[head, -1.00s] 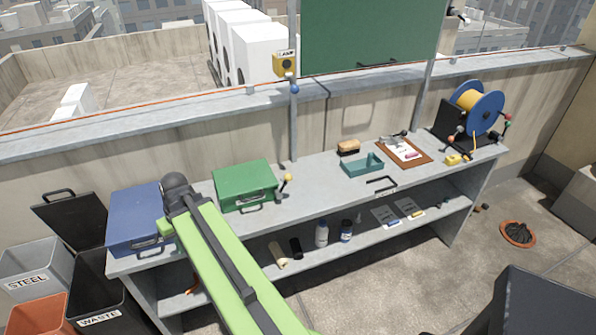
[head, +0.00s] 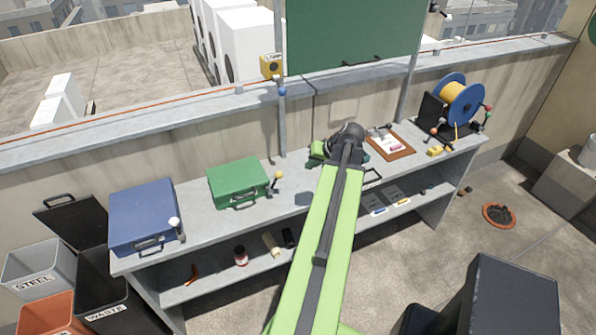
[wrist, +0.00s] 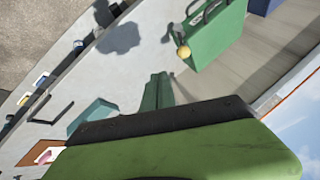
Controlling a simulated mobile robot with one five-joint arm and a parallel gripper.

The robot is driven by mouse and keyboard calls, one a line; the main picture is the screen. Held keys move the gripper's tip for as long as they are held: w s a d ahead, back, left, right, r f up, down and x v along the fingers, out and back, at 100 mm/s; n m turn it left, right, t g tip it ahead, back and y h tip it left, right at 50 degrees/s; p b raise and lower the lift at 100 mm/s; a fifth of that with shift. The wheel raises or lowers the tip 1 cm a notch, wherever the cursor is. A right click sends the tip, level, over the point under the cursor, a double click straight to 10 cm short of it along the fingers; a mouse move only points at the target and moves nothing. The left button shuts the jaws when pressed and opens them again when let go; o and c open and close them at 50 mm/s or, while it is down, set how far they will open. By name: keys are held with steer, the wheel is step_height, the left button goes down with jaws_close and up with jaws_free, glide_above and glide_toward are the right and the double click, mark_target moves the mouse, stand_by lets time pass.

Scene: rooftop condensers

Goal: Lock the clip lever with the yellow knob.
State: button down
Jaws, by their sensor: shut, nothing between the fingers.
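The clip lever has a yellow knob (head: 279,175) and stands at the right front corner of the green case (head: 236,182) on the bench. In the wrist view the yellow knob (wrist: 184,52) shows beside the green case (wrist: 215,32). My gripper (wrist: 158,77) is shut and empty, its green fingers pointing towards the case and apart from the knob. In the head view my gripper (head: 317,150) is mostly hidden behind my wrist, over the bench to the right of the lever.
A blue case (head: 142,215) with a white-knobbed lever (head: 174,222) stands at the left of the bench. A teal tray (wrist: 92,115) and clipboard (head: 392,145) lie on the right, with a cable reel (head: 460,102) beyond.

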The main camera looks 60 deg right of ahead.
steer(key=w+f+b, duration=0.6)
steer(key=w+f, duration=0.1)
steer(key=w, duration=0.1)
steer(key=shift+w+a+f, duration=0.15)
steer(key=shift+w+a, duration=0.15)
steer(key=shift+w, duration=0.05)
